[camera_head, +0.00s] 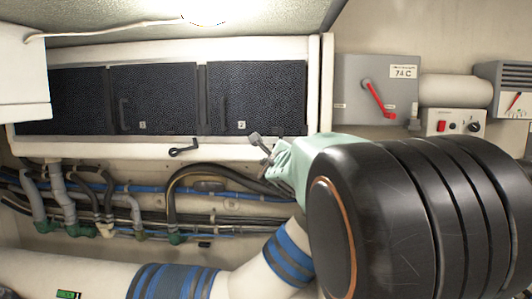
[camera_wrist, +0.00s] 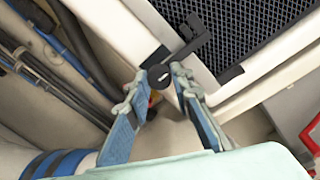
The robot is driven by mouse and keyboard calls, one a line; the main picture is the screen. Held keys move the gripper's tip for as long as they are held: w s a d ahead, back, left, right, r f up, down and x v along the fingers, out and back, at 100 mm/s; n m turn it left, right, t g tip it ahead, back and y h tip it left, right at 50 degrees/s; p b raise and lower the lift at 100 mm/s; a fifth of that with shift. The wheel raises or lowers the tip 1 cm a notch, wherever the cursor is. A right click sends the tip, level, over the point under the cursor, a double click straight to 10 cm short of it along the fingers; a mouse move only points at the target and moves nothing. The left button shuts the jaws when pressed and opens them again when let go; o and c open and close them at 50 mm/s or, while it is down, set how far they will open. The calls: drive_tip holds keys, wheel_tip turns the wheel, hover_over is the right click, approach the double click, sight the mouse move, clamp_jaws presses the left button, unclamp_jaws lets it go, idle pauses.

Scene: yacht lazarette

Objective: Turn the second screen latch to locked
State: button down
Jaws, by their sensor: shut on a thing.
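The second screen latch (camera_head: 256,139) is a small dark lever on the white frame's lower edge, below the dark mesh screen marked 2 (camera_head: 265,90). In the wrist view the latch (camera_wrist: 186,42) is a black bar slanting up towards the mesh, with a rounded end between my fingers. My gripper (camera_head: 270,154) is at this latch, and its fingers are shut on it in the wrist view (camera_wrist: 159,80). The fingers hide part of the latch. The first latch (camera_head: 184,148) is a black lever on the same edge to the left, lying nearly level.
Hoses and blue pipes (camera_head: 120,190) run below the screen frame. To the right are a grey switch box (camera_head: 350,80) with a red lever and a small panel (camera_head: 455,122) with a red switch and a knob. A large white pipe with blue bands (camera_head: 235,272) crosses the bottom.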

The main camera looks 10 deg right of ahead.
idle(0.5)
drive_tip(key=c, duration=1.7)
unclamp_jaws()
drive_tip(key=shift+r, duration=0.15)
